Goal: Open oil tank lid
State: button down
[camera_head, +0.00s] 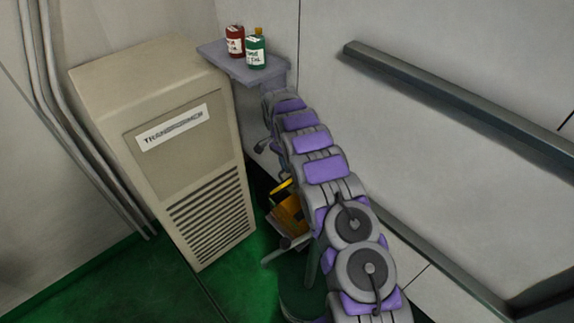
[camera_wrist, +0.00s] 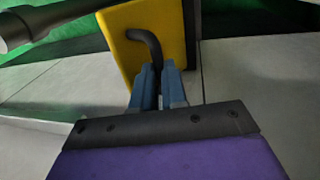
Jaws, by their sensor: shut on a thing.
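In the wrist view, a flat yellow panel (camera_wrist: 168,22) that looks like the oil tank lid stands tilted at the top. A black bent handle (camera_wrist: 148,42) sticks out from it. My gripper (camera_wrist: 158,76) has its two blue-grey fingers closed around the handle's lower end; the fingers hide where it ends. In the head view, a yellow-orange box with black parts (camera_head: 290,212) sits low on the floor, partly hidden behind my body. My gripper cannot be made out there.
A beige transformer cabinet (camera_head: 185,125) stands at left. A small grey shelf (camera_head: 222,59) holds a red bottle (camera_head: 235,42) and a green bottle (camera_head: 256,53). A dark rail (camera_head: 450,98) runs along the right wall. Green floor (camera_head: 130,285) is clear at lower left.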

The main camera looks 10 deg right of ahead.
jog(key=shift+s+a+f, duration=0.15)
jog(key=shift+f, duration=0.2)
jog(key=c, duration=1.6)
grip_release()
jog(key=o, duration=0.3)
jog(key=shift+w+f, duration=0.2)
jog(key=shift+w, duration=0.2)
jog(key=shift+o, duration=0.7)
jog(key=shift+a+r, duration=0.1)
jog(key=shift+r, duration=0.1)
jog(key=s+r, duration=0.2)
jog(key=s, duration=0.6)
jog(key=s+r+p, duration=0.1)
jog(key=s+r, duration=0.2)
jog(key=s, duration=0.5)
jog(key=shift+d, duration=0.45)
jog(key=shift+s+r, duration=0.1)
